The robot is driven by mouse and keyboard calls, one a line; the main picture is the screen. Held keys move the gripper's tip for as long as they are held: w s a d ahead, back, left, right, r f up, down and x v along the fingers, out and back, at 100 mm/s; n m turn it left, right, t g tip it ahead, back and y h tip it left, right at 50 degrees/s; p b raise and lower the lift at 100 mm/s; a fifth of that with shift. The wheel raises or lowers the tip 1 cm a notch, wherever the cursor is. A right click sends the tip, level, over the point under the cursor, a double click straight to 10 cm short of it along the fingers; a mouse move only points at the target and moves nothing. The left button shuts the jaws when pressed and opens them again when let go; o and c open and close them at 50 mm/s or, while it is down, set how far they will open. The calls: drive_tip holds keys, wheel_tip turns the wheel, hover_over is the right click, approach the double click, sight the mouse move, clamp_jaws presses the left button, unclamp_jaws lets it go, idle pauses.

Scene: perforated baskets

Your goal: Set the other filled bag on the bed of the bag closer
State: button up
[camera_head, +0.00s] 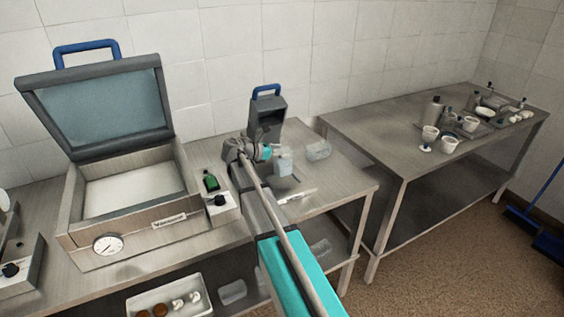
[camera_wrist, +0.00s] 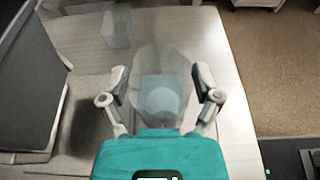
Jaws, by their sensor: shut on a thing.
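My gripper (camera_head: 274,154) is shut on a translucent bag (camera_head: 284,168) with pale blue contents. In the wrist view the bag (camera_wrist: 160,98) sits between the two fingers (camera_wrist: 162,80), above the tabletop. Another translucent bag (camera_head: 318,150) stands on the table to the right of my gripper; it also shows at the top of the wrist view (camera_wrist: 117,28). A grey upright device with a blue handle (camera_head: 266,108), perhaps the bag closer, stands just behind my gripper. My arm hides its lower part. Its dark side fills the left of the wrist view (camera_wrist: 28,85).
A large machine (camera_head: 125,210) with its lid open and a gauge stands at left. A flat pale item (camera_head: 298,195) lies near the table's front. The right table (camera_head: 400,150) holds cups and bottles. A tray (camera_head: 170,298) sits below.

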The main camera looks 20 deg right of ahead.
sight(275, 159)
drive_tip(key=shift+w+f+b, duration=0.45)
drive_tip(key=shift+f+b, duration=0.35)
drive_tip(key=shift+b, duration=0.05)
drive_tip(key=shift+f+b, duration=1.2)
drive_tip(key=o, duration=1.1)
drive_tip(key=shift+f, duration=0.1)
drive_tip(key=shift+r, duration=0.2)
drive_tip(key=p+v, duration=0.3)
drive_tip(key=v, duration=0.9)
drive_tip(key=shift+p, duration=0.3)
